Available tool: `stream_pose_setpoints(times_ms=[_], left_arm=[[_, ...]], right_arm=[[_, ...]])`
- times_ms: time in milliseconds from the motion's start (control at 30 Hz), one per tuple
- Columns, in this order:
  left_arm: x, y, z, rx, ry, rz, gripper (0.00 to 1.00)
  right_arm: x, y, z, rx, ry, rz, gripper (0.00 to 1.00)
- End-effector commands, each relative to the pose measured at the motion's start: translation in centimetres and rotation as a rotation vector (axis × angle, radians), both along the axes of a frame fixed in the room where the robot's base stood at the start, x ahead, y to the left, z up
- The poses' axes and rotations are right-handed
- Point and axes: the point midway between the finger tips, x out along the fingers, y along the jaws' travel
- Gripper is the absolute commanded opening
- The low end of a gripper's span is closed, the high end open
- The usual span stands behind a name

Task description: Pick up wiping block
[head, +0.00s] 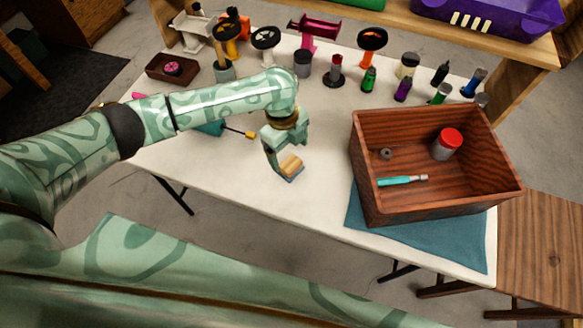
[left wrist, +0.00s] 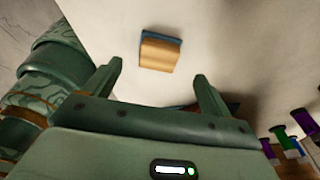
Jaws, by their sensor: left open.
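The wiping block (head: 291,168) is a small tan block with a blue underside, lying on the white table (head: 225,180) near its front edge. In the left wrist view the wiping block (left wrist: 159,54) lies ahead of the fingertips, with white table around it. My left gripper (head: 279,167) is above and beside the block in the head view. In the left wrist view my left gripper (left wrist: 158,70) is open, its two fingers spread with nothing between them. I cannot tell the exact gap between fingers and block. My right gripper is not in view.
A wooden crate (head: 437,205) stands on a blue cloth (head: 470,245) at the right, holding a red-capped can (head: 447,144) and a teal-handled tool (head: 396,181). Several bottles and stands line the back. A yellow-tipped screwdriver (head: 240,133) lies behind my left arm.

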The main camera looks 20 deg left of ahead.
Motion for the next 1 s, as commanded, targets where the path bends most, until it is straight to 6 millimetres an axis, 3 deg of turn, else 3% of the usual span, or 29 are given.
stream_pose_setpoints(times_ms=[233, 500, 733, 900, 1000], left_arm=[[-0.2, -0.2, -1.9, -0.001, 0.0, 0.0, 0.84], [-0.5, -0.5, -6.1, -0.001, 0.001, 0.0, 0.84], [-0.5, -0.5, -6.0, 0.0, -0.003, 0.0, 0.84], [-0.5, -0.5, -6.0, 0.0, -0.003, 0.0, 0.36], [-0.5, -0.5, -6.0, 0.0, -0.003, 0.0, 0.32]], right_arm=[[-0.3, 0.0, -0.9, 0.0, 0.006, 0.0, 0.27], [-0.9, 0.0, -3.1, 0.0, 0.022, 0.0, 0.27], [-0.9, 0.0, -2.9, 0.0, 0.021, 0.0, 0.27], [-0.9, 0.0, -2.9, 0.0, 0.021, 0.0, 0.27], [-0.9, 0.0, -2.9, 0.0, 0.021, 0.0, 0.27]])
